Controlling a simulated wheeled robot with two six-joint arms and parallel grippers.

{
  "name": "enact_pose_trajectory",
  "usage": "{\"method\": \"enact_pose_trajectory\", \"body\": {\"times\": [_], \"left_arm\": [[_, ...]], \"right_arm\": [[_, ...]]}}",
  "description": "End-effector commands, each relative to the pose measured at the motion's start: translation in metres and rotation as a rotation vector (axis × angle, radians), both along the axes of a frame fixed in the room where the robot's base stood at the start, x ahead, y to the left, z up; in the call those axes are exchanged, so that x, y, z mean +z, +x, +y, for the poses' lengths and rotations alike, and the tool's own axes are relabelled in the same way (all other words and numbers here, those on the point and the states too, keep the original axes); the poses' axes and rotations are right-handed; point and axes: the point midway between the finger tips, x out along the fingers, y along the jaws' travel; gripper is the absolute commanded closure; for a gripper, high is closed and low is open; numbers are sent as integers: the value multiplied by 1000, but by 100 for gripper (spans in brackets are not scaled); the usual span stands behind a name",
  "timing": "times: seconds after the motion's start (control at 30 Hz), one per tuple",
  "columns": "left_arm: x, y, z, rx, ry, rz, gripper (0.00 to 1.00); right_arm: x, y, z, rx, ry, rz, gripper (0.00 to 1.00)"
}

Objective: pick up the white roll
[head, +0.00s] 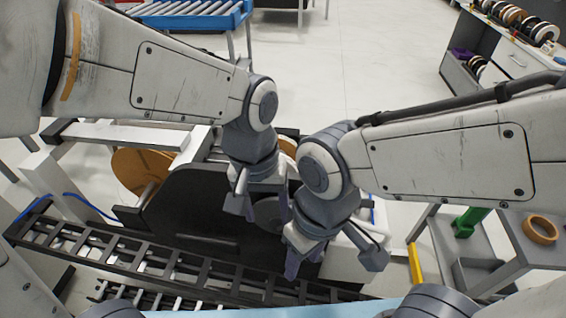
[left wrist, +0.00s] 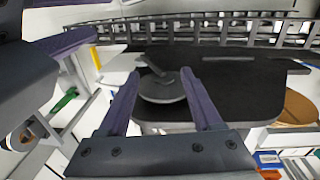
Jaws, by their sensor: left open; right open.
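My left gripper (head: 258,203) is open above the dark machine (head: 190,212), over a grey disc (head: 267,214). In the left wrist view its two fingers (left wrist: 160,76) stand apart, with the grey disc (left wrist: 160,88) seen between and beyond them; nothing is held. My right gripper (head: 332,260) is open and empty, lower and to the right, in front of the machine. Several rolls, some pale or white, stand on the cabinet top (head: 510,40) at the upper right, far from both grippers. I cannot tell which one is the white roll.
A brown disc (head: 132,170) is at the machine's left. A black roller track (head: 130,252) runs along its front. A grey stand with an orange tape ring (head: 540,230) and a green part (head: 468,222) is at the right. Open floor (head: 375,50) lies behind the machine.

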Motion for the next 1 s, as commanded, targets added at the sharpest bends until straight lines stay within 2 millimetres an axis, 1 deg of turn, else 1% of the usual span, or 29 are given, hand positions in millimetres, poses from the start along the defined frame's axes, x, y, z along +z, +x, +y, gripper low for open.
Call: {"method": "enact_pose_trajectory", "body": {"times": [0.03, 0.13, 0.17, 0.2, 0.27, 0.3, 0.4, 0.5, 0.6, 0.7, 1.0], "left_arm": [[8, 31, -9, 134, 10, 13, 34], [11, 89, -22, 434, 21, 30, 34], [10, 106, -25, 524, 25, 35, 34], [8, 129, -27, 642, 30, 40, 34], [2, 161, -28, 815, 38, 46, 34], [-3, 181, -28, 925, 40, 50, 34], [-17, 222, -24, 1168, 47, 56, 34], [-31, 251, -18, 1351, 53, 59, 34], [-40, 269, -12, 1472, 54, 59, 34], [-48, 277, -10, 1532, 55, 59, 34], [-91, 277, -10, 1548, 57, 61, 34]], "right_arm": [[10, 0, 0, 0, 0, 0, 50], [19, 0, 0, 0, 0, 0, 50], [22, 0, 0, 0, 0, 0, 50], [26, 0, 0, 0, 0, 0, 50], [31, 0, 0, 0, 0, 0, 50], [34, 0, 0, 0, 0, 0, 50], [40, 0, 0, 0, 0, 0, 50], [45, 0, 0, 0, 0, 0, 50], [47, 0, 0, 0, 0, 0, 50], [49, 0, 0, 0, 0, 0, 50], [58, 0, 0, 0, 0, 0, 50]]}}
